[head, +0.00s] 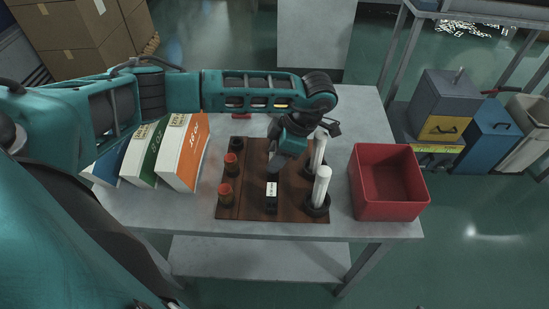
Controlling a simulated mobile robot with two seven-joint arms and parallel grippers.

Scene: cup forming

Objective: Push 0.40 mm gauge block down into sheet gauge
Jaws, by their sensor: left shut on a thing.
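The sheet gauge appears to be the small black piece with a white label (271,189) in the middle of the brown board. My left gripper (277,163) reaches in over the board from behind, pointing down just beyond the label. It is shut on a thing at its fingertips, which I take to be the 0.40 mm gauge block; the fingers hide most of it. I cannot tell how deep the block sits in the gauge. My right gripper is not in view.
The brown board (240,208) lies on a grey table (330,228). Two white cylinders (321,186) in black bases stand right of the gripper. Binders (187,152) are further left, and an empty red bin (388,210) is at right.

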